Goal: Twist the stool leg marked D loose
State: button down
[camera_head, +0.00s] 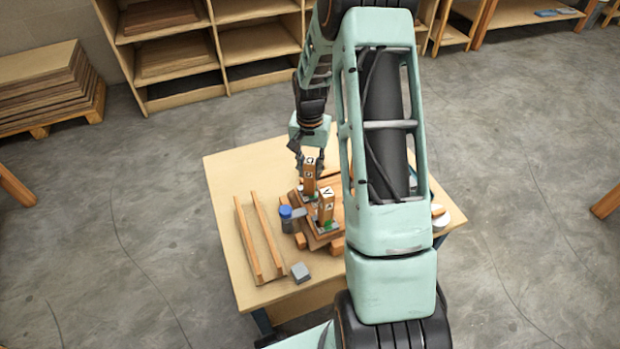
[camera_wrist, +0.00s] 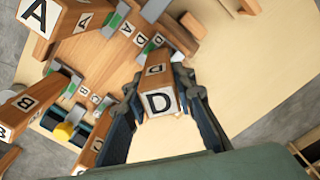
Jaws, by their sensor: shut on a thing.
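The leg marked D (camera_wrist: 158,103) is a square wooden post with a white D label on its end, seen in the middle of the wrist view. My gripper (camera_wrist: 158,88) has a dark finger on each side of it and is shut on it. In the head view my gripper (camera_head: 309,160) is at the far side of the stool. The upturned stool seat (camera_wrist: 112,60) bears smaller letter labels. The leg marked A (camera_wrist: 65,18) stands at the upper left, and a leg marked B (camera_wrist: 18,108) at the left. Leg D's lower joint is partly hidden.
The stool is on a pale wooden table (camera_head: 228,170). Two wooden rails (camera_head: 257,240), a blue-capped bottle (camera_head: 286,212) and a grey block (camera_head: 300,272) lie left of and before it. White round items (camera_head: 440,217) sit at the right. The table's left strip is clear.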

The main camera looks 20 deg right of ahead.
jog(key=n, duration=0.3)
jog(key=shift+n, duration=0.3)
dwell(0.3)
jog(key=n+p, duration=0.1)
jog(key=n, duration=0.2)
dwell(0.3)
jog(key=c, duration=1)
grip_release()
jog(key=shift+c, duration=0.2)
jog(key=shift+r, duration=0.1)
